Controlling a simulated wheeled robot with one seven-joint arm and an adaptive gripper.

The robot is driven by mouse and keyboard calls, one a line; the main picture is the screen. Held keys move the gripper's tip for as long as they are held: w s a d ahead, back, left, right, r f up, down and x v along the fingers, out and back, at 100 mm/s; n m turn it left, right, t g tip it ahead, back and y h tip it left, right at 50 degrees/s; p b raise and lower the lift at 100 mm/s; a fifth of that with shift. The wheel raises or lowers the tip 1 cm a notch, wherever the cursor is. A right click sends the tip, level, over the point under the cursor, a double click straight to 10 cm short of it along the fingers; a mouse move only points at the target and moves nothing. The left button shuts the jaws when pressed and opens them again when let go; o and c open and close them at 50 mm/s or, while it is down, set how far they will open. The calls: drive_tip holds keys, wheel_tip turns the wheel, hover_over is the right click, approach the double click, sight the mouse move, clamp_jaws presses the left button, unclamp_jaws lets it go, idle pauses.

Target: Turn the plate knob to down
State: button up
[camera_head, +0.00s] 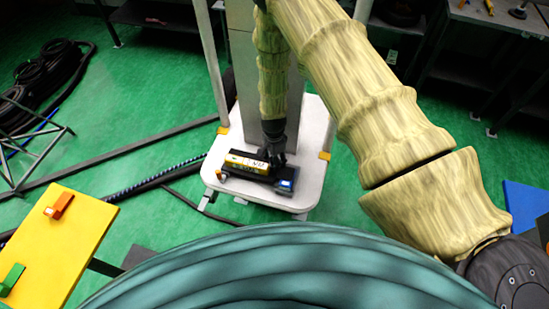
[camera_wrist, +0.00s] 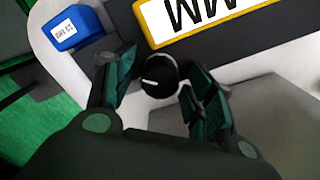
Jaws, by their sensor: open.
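The plate knob (camera_wrist: 159,75) is a round black knob with a short white mark that lies nearly level in the wrist view. My gripper (camera_wrist: 157,83) is open, with one finger on each side of the knob. I cannot tell whether the fingers touch it. The dark plate (camera_wrist: 283,48) carries a white label with a yellow frame (camera_wrist: 205,17). In the head view my gripper (camera_head: 276,150) is over the plate unit, and the knob is hidden or too small to make out there. The yellow-framed label (camera_head: 246,164) shows beside the gripper.
A blue labelled block (camera_wrist: 72,27) is at the plate's end, also in the head view (camera_head: 286,186). The unit rests on a white platform (camera_head: 305,120) by a grey column. A yellow panel (camera_head: 62,245) with orange and green handles stands at the left. Hoses lie on the green floor.

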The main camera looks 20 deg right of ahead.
drive_tip(key=c, duration=1)
drive_tip(key=shift+n+b, duration=0.3)
drive_tip(key=shift+b, duration=0.05)
drive_tip(key=n+b, duration=0.2)
drive_tip(key=n, duration=0.1)
drive_tip(key=shift+f+b, duration=0.15)
drive_tip(key=shift+b, duration=0.25)
drive_tip(key=n+b, duration=0.2)
drive_tip(key=n, duration=0.3)
drive_tip(key=shift+r+n+b, duration=0.2)
drive_tip(key=shift+n+b, duration=0.1)
drive_tip(key=shift+n, duration=0.1)
drive_tip(key=o, duration=1)
